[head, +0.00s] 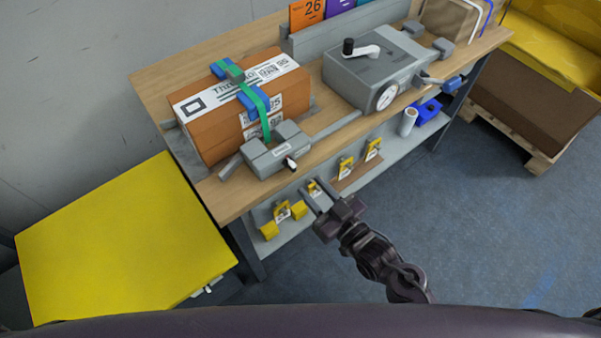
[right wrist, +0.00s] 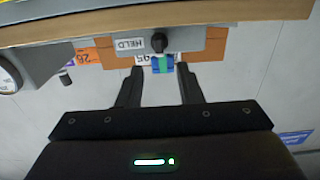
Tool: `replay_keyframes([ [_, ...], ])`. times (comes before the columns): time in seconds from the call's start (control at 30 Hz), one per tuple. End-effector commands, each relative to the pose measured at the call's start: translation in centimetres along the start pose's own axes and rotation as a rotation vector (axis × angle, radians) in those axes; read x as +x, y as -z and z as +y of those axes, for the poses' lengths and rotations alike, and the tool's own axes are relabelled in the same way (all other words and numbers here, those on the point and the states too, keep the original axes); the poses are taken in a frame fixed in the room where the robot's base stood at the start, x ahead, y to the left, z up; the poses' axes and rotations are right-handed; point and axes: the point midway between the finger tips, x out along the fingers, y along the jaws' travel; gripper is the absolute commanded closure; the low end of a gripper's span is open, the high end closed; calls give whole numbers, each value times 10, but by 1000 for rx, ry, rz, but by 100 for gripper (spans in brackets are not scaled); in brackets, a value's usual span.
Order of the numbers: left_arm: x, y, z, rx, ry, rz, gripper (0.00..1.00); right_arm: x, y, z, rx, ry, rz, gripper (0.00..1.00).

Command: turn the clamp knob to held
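The grey clamp (head: 270,152) sits at the front edge of the wooden bench, before a strapped orange box (head: 235,112). Its small knob (head: 291,164) shows white with a dark end on the front face. In the right wrist view, which is upside down, the knob (right wrist: 159,42) is dark, beside a white "HELD" label (right wrist: 130,44). My right gripper (head: 317,194) is open and empty, in front of and below the knob, apart from it. In the wrist view its fingers (right wrist: 161,76) point toward the knob, one to each side. My left gripper is not in view.
A grey machine with a crank and dial (head: 372,75) stands right of the box. A lower shelf (head: 395,148) holds a blue item and a white roll. A yellow-topped cabinet (head: 125,240) stands at left.

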Motion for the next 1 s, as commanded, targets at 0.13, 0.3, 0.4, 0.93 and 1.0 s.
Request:
replay_keyframes([
  [0.13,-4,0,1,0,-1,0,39,25,2,0,1,-1,1,67],
  [0.3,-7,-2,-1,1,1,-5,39,51,1,1,0,-2,0,67],
  [0.4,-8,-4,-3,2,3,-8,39,62,0,1,0,-2,-2,67],
  [0.93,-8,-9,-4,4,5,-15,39,70,-2,0,0,-1,-4,86],
  [1.0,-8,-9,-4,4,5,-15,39,70,-2,0,0,-1,-4,95],
])
